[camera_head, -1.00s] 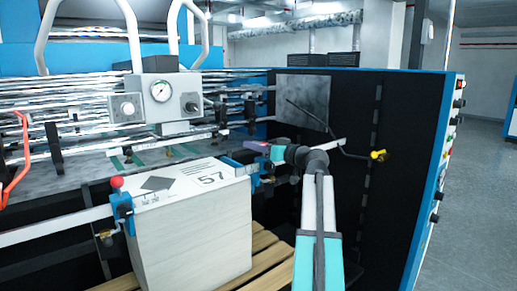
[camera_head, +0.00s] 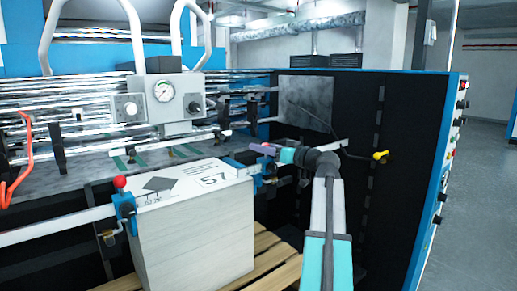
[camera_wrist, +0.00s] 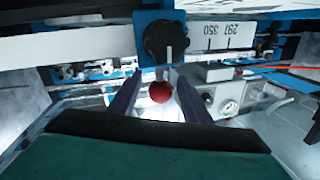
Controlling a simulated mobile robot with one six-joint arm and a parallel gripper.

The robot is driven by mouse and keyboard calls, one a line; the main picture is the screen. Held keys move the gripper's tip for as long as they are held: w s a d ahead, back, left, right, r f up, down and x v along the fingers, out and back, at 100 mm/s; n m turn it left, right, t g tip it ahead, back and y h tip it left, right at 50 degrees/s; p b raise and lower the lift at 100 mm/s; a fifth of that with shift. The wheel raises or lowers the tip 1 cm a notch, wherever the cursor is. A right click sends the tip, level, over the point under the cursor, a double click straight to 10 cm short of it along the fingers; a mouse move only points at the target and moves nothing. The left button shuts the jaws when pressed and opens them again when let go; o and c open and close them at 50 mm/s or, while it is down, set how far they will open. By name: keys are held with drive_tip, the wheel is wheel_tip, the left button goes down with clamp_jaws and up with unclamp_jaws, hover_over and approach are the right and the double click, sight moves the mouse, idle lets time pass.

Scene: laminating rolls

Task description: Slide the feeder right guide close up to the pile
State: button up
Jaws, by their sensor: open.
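The white paper pile (camera_head: 190,235), marked 57, stands upright on a wooden pallet. The feeder right guide (camera_head: 262,171) is a blue block on the rail at the pile's right edge; I cannot tell whether it touches the pile. In the wrist view its blue block (camera_wrist: 146,20) carries a black knob (camera_wrist: 167,40), and a red ball knob (camera_wrist: 160,92) shows between my fingers. My gripper (camera_head: 262,149) is open just above the right guide. In the wrist view my gripper (camera_wrist: 158,94) has one finger on each side of the red knob, with gaps visible.
The left guide (camera_head: 123,208) with a red knob stands at the pile's left edge. A gauge box (camera_head: 166,100) and rollers lie behind. A dark side panel (camera_head: 350,125) rises at right, with a yellow-tipped lever (camera_head: 380,155). Open floor lies beyond.

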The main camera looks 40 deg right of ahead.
drive_tip(key=s+d+b, duration=0.1)
drive_tip(key=s, duration=1)
drive_tip(key=shift+d, duration=0.15)
drive_tip(key=shift+s, duration=0.1)
